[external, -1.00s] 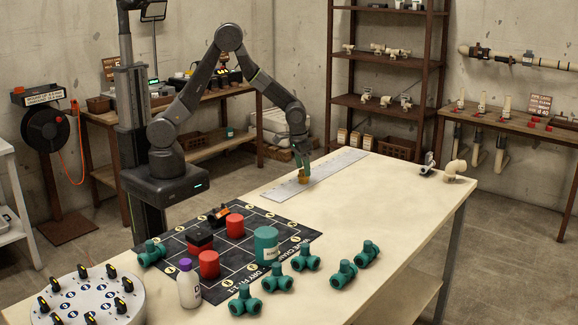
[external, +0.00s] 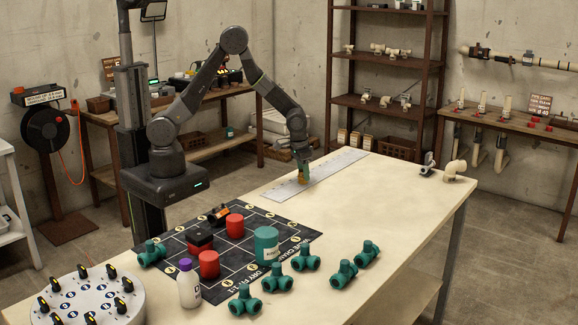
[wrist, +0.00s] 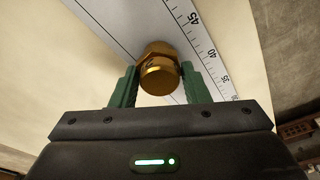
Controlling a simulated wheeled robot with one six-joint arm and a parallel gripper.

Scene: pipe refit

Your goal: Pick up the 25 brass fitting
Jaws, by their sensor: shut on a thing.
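The brass fitting (wrist: 158,72) is a golden, hex-bodied piece between the green fingers in the wrist view. My gripper (wrist: 156,82) is shut on it. In the external view my gripper (external: 303,174) points down at the far left part of the table, with the small brass fitting (external: 303,180) at its fingertips. The fitting is over the white measuring strip (external: 340,160). I cannot tell whether it touches the strip or is just above it. No size mark is readable on the fitting.
A dark mat (external: 190,262) with red cylinders and a green can (external: 266,244) lies at the near left of the table. Several green pipe tees (external: 305,260) stand along its right side. A cream elbow (external: 455,170) sits at the far right. The table's middle is clear.

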